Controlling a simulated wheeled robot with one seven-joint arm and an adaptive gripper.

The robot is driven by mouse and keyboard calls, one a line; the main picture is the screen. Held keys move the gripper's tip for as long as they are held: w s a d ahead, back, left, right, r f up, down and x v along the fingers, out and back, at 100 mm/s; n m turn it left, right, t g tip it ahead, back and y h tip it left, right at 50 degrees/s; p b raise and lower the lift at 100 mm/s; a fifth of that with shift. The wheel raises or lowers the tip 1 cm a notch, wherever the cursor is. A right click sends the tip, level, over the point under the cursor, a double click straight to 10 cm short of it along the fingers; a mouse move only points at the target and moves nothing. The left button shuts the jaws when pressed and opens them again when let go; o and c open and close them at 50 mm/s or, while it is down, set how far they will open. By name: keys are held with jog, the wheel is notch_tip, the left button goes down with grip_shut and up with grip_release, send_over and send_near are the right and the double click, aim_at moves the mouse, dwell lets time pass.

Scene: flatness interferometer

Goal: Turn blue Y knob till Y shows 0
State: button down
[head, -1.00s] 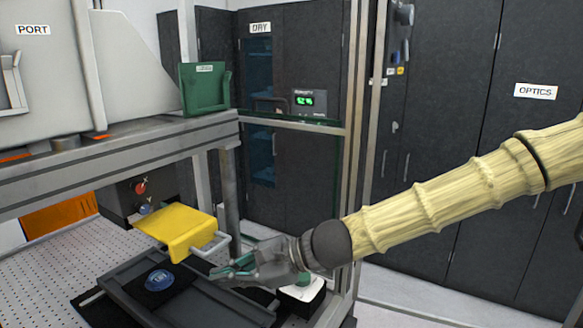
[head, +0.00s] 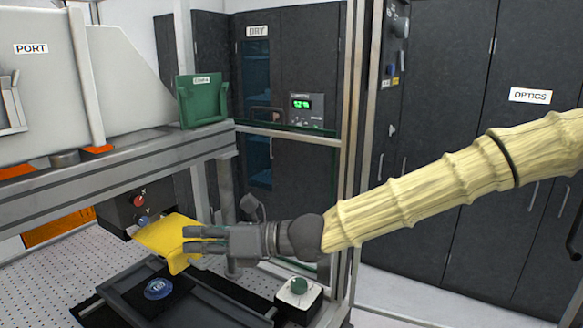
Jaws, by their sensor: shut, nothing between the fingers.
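The blue Y knob (head: 144,221) sits low on the face of a dark box (head: 115,210) under the bench at the left, just below the red X knob (head: 138,201). The yellow piece (head: 160,242) stands right below and beside the blue knob. My gripper (head: 186,240) points left, shut and empty, with its fingertips in front of the yellow piece's right part. It is to the right of the blue knob and a little lower, apart from it in the picture. I cannot tell whether the fingers touch the yellow piece. No Y reading is legible.
A dark tray (head: 205,312) with a round blue item (head: 158,288) lies below. The bench edge (head: 120,165) runs above the box, and a metal post (head: 345,190) stands behind my arm.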

aim_at(141, 220)
jog(key=w+a+m, duration=0.1)
jog(key=m, duration=0.1)
jog(key=w+a+r+m+t+p, duration=0.1)
jog(key=m, duration=0.1)
jog(key=a+r+m+t+p, duration=0.1)
jog(key=a+m, duration=0.1)
jog(key=shift+w+r+m, duration=0.1)
jog(key=shift+w+m, duration=0.3)
jog(key=shift+w+a+m+t+h+p, duration=0.25)
jog(key=shift+w+m+t, duration=0.1)
jog(key=shift+m, duration=0.25)
jog(key=shift+w+a+m+t+h+p, duration=0.15)
jog(key=shift+w+m+t+h+p, duration=0.15)
jog(key=shift+m, duration=0.3)
jog(key=shift+w+r+x, duration=0.1)
jog(key=shift+w+x, duration=0.05)
jog(key=shift+x, duration=0.65)
jog(key=shift+w+r+x, duration=0.15)
jog(key=shift+x, duration=0.7)
jog(key=shift+w+r+x, duration=0.1)
jog(key=shift+w+x, duration=0.05)
jog(key=shift+x, duration=0.65)
jog(key=shift+w+a, duration=0.4)
jog(key=shift+a, duration=0.1)
jog(key=shift+r, duration=0.15)
jog(key=shift+s+f+b, duration=0.1)
jog(key=shift+f+b, duration=0.5)
jog(key=shift+b, duration=0.4)
jog(key=shift+w+d+r, duration=0.15)
jog(key=shift+w+r, duration=0.1)
